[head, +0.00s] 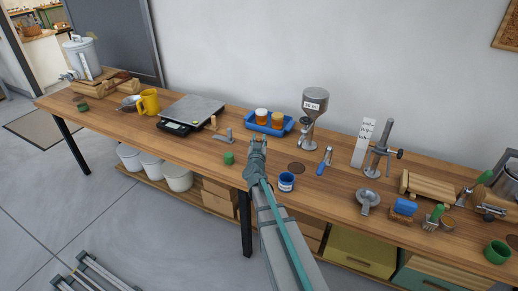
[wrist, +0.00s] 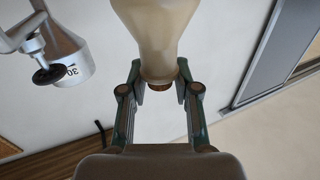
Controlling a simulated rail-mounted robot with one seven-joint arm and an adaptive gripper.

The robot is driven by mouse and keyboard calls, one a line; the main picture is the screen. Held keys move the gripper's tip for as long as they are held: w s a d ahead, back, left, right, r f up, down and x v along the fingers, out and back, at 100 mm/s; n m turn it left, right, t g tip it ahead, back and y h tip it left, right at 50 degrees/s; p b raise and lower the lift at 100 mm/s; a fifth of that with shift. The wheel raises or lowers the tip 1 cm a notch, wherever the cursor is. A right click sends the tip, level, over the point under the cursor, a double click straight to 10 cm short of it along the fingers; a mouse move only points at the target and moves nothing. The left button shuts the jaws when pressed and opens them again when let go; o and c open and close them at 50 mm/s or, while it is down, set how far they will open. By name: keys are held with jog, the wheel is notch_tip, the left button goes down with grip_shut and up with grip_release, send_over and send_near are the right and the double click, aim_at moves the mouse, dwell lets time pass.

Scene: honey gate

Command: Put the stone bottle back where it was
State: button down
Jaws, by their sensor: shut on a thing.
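A beige stone bottle (wrist: 158,35) fills the top middle of the wrist view, its narrow end with a brown tip between my fingers. My gripper (wrist: 160,88) is shut on that narrow end. The bottle's wide end runs out of the picture. In the head view my gripper (head: 258,142) is over the middle of the workbench, and I cannot make out the bottle there. A dark round mark (head: 297,168) shows on the wooden bench (head: 330,196) just right of my gripper.
A blue-and-white pot (head: 286,182) and green cup (head: 229,158) stand close by. A blue-handled tool (head: 324,160) lies right of the round mark.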

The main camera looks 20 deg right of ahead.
jog(key=shift+f+b, duration=1.05)
jog(key=shift+f, duration=0.4)
jog(key=c, duration=0.8)
grip_release()
jog(key=shift+s, duration=0.1)
jog(key=shift+c, duration=0.2)
